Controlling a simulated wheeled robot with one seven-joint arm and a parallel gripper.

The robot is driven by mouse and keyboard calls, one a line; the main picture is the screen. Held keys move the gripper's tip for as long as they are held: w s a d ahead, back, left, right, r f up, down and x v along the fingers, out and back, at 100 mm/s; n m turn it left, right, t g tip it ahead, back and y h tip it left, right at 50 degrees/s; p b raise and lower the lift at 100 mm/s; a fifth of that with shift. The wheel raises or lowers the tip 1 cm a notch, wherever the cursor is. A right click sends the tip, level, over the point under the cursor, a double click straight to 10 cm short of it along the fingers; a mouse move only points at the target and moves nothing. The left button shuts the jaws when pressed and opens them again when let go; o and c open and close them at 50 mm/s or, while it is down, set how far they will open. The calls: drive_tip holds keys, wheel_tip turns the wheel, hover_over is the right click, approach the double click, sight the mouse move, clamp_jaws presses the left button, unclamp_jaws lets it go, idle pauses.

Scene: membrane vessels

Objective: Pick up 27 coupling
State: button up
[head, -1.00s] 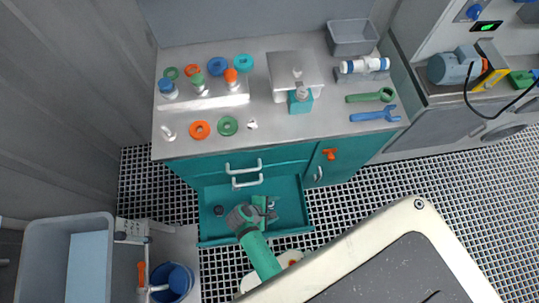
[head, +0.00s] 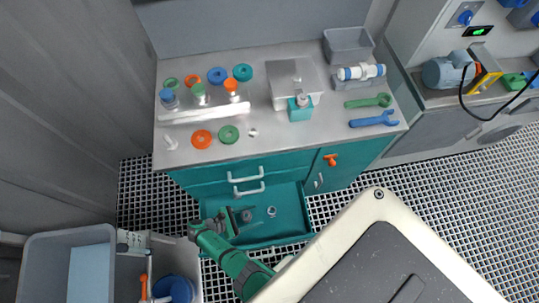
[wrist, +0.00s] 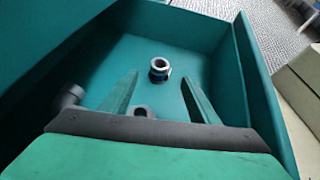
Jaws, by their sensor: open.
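A small grey ring-shaped coupling (wrist: 159,69) with a dark band lies on the floor of the open teal drawer (wrist: 122,50). It also shows in the head view (head: 271,211). Any number on it is too small to read. My gripper (wrist: 160,88) is open, with two green fingers pointing into the drawer and nothing between them. In the wrist view the coupling appears beyond and between the fingertips. In the head view my gripper (head: 228,222) is over the left part of the drawer, left of the coupling.
A dark grey fitting (wrist: 70,97) is at the drawer's left side; another dark ring piece (wrist: 143,110) is partly hidden by my gripper. The drawer walls surround these parts. The steel worktop (head: 300,145) above holds flanges, bottles and wrenches. A grey bin (head: 45,262) stands at lower left.

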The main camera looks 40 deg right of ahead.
sight(271, 211)
drive_tip(key=x, duration=0.4)
drive_tip(key=shift+s+d, duration=0.15)
drive_tip(key=shift+d, duration=0.05)
drive_tip(key=shift+r+x, duration=0.2)
drive_tip(key=shift+x, duration=2.65)
drive_tip(key=shift+d, duration=0.15)
drive_tip(key=shift+c, duration=0.5)
drive_tip(key=c, duration=1)
